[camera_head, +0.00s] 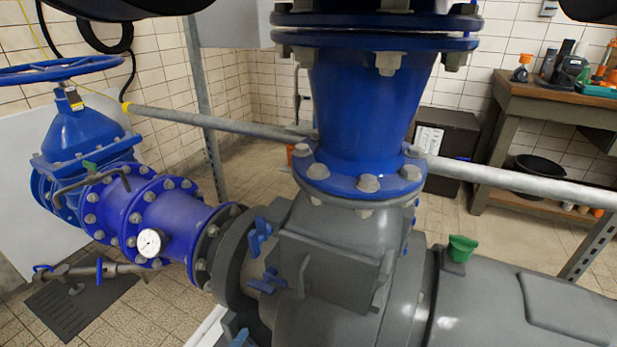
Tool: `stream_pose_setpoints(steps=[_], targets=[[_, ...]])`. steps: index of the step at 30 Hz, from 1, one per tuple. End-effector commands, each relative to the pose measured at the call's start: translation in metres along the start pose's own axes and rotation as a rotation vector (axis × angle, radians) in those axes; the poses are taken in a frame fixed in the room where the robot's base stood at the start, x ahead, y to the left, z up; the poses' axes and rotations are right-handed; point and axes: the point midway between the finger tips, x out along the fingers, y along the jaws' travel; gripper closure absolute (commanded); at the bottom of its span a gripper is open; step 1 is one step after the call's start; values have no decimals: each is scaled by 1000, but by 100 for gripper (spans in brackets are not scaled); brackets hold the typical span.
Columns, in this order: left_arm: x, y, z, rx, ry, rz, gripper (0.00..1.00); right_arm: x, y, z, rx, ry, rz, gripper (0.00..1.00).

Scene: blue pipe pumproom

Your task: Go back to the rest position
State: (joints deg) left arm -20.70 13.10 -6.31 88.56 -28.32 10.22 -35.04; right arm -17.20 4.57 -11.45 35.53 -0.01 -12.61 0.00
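Neither of my grippers shows clearly in the head view. Dark rounded shapes cut off at the top left and top right edges may be parts of my arms, but I cannot tell. No fingertips are visible, and nothing is seen held. In front of me stands a large grey pump body (335,235) with a blue flanged pipe (365,105) rising from it. A blue valve (78,130) with a handwheel (60,70) is at the left.
A grey horizontal rail (215,122) crosses behind the blue pipe. A pressure gauge (150,242) sits on the left blue pipe. A green cap (461,248) tops the grey casing. A wooden workbench (515,92) with tools stands at the back right. Tiled floor shows between them.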

Motion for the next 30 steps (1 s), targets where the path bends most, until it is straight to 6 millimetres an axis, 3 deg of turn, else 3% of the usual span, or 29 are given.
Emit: stream_pose_setpoints(steps=[1,3,6,9,12,16,18,24,27,30], targets=[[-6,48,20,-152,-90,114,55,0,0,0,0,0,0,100],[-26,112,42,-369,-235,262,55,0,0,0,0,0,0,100],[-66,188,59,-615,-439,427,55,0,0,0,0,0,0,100],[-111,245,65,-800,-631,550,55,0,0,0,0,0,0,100],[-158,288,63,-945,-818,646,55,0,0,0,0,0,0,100],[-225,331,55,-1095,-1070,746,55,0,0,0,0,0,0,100],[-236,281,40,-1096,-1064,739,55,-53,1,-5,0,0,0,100],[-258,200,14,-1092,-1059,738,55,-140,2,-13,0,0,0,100],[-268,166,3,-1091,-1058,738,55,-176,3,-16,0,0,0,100],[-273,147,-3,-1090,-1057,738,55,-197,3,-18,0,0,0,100]])
